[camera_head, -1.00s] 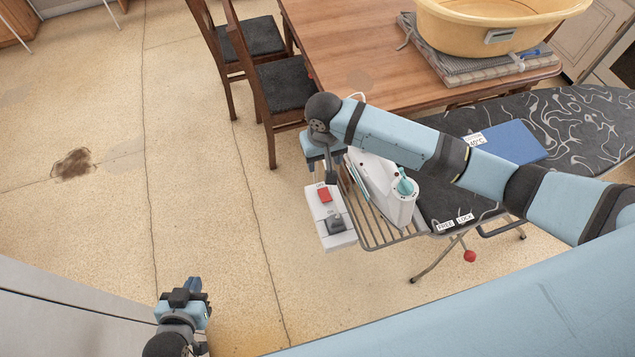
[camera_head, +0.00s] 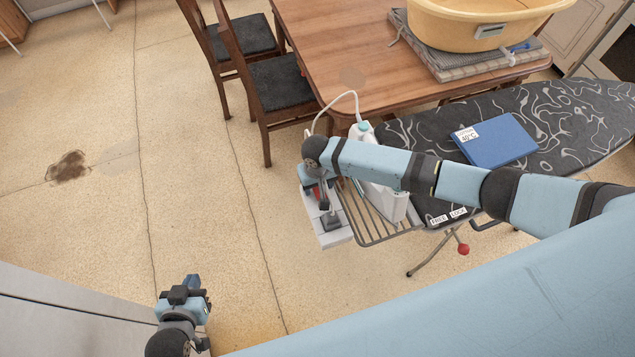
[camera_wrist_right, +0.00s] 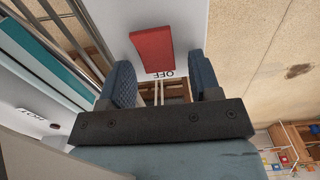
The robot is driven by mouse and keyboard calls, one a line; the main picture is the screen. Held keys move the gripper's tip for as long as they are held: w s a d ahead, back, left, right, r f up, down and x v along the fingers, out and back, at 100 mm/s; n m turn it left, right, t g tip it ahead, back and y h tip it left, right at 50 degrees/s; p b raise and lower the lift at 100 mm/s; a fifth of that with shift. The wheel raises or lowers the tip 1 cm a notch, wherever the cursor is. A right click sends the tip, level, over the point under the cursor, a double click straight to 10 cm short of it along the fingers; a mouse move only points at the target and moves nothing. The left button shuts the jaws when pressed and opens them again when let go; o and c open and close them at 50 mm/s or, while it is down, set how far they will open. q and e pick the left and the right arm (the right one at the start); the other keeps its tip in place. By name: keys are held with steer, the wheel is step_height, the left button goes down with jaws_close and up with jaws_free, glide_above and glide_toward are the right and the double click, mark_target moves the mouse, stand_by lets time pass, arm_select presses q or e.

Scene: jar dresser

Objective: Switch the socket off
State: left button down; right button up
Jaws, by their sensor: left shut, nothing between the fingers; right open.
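The socket (camera_head: 337,241) is a white box at the end of the ironing board, by the wire rack. Its red switch (camera_wrist_right: 152,48), beside an "OFF" label, shows in the right wrist view. My right gripper (camera_head: 325,207) is over the socket in the head view and hides much of its top. In the right wrist view its open fingers (camera_wrist_right: 161,82) stand apart, either side of the "OFF" label, with nothing held. I cannot tell whether they touch the box. My left gripper (camera_head: 193,287) is shut and empty at lower left, far from the socket.
A white iron (camera_head: 390,204) stands on the wire rack (camera_head: 372,226) just right of the socket, partly behind my right arm. A blue book (camera_head: 497,141) lies on the ironing board (camera_head: 585,125). A wooden table (camera_head: 345,40) and chairs are behind.

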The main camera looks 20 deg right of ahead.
steer(key=c, duration=0.9)
steer(key=shift+s+r+t, duration=0.1)
steer(key=shift+s+t, duration=0.25)
steer(key=shift+t, duration=0.45)
steer(key=shift+s+r+t, duration=0.1)
steer(key=shift+r+t, duration=0.05)
steer(key=shift+t, duration=0.75)
steer(key=o, duration=0.9)
steer(key=shift+r, duration=0.1)
